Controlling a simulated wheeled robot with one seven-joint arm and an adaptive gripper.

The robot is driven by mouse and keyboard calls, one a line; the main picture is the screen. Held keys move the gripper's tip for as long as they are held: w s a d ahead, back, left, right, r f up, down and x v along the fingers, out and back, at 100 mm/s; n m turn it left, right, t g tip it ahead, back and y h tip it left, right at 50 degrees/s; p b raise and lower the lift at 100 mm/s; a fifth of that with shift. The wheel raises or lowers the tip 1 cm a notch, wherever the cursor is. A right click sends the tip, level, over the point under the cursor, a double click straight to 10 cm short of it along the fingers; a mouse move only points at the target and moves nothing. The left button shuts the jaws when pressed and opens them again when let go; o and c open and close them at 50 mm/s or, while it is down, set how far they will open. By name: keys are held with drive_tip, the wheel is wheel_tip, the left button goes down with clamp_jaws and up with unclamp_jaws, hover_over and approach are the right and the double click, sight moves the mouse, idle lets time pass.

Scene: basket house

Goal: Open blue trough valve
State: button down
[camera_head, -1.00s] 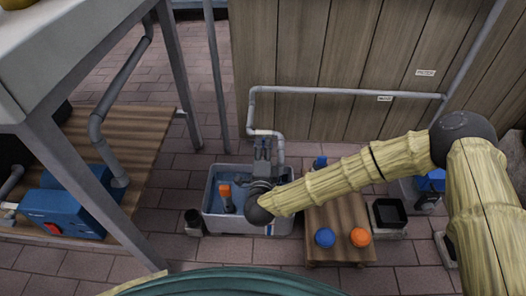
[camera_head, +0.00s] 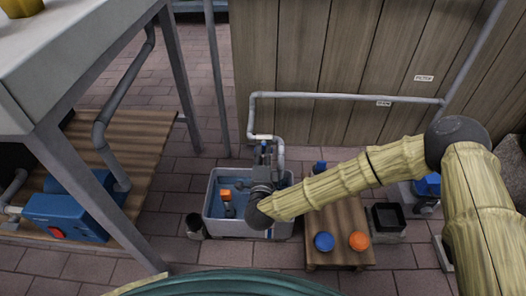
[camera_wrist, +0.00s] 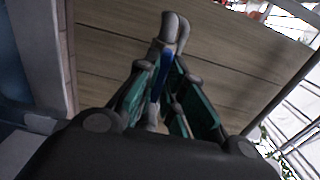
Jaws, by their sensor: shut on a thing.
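The trough (camera_head: 268,230) is a pale tub with a blue inside, standing on the brick floor by the wooden wall. A grey pipe comes down over its back right side. My gripper (camera_head: 264,160) is above the trough, at the lower end of this pipe. In the wrist view my gripper (camera_wrist: 160,85) is shut on a narrow blue valve handle (camera_wrist: 161,72), with its teal-padded fingers on either side. The grey pipe end (camera_wrist: 172,30) shows just beyond the fingertips. The fingers hide much of the handle, and the valve is not clear in the head view.
An orange-topped item (camera_head: 227,196) is in the trough. A low wooden table (camera_head: 341,220) with blue and orange round objects stands right of it, under my arm. A black cup (camera_head: 194,226) is on the left. A blue machine (camera_head: 65,215) sits on a wooden platform.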

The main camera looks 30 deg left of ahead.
drive_tip(key=shift+w, duration=0.15)
drive_tip(key=c, duration=1.5)
unclamp_jaws()
drive_tip(key=v, duration=1.2)
